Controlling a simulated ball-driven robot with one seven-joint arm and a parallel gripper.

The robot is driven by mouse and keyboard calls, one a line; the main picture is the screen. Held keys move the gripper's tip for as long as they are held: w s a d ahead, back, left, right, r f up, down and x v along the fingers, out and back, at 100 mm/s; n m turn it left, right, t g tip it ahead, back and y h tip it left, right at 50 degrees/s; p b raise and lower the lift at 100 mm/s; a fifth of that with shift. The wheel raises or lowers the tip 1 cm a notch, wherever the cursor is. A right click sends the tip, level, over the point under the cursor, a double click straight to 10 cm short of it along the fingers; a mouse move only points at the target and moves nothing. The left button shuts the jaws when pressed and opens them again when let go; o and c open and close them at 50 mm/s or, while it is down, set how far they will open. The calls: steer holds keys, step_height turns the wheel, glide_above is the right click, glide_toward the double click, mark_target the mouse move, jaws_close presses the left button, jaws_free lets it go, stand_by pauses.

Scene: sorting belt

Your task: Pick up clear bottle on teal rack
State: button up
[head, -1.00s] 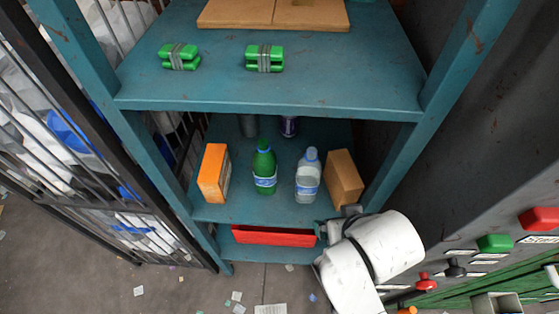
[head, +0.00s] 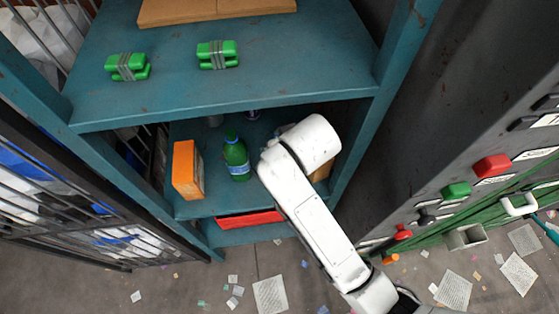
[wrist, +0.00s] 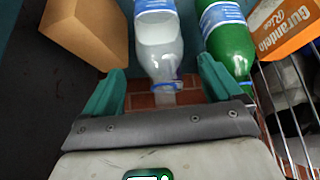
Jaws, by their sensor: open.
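The clear bottle (wrist: 158,42) with a blue-and-white label shows in the wrist view, its neck and cap toward my gripper. My gripper (wrist: 158,84) has its two teal fingers apart, one on each side of the bottle's neck. I cannot tell whether either finger touches it. In the head view my white arm covers the clear bottle and the gripper. The teal rack (head: 235,104) stands ahead, and the bottle is on its middle shelf.
A green bottle (wrist: 230,42) stands close beside the clear one; it also shows in the head view (head: 237,158). An orange box (head: 187,170) stands left of it. A brown box (wrist: 88,30) is on the clear bottle's other side. Banded green blocks (head: 217,54) lie on the upper shelf.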

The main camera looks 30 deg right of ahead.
steer(key=w+f, duration=0.1)
steer(key=w, duration=0.1)
steer(key=w+f, duration=0.1)
steer(key=w, duration=0.1)
steer(key=shift+d+f, duration=0.25)
steer(key=shift+f, duration=0.05)
steer(key=c, duration=1.4)
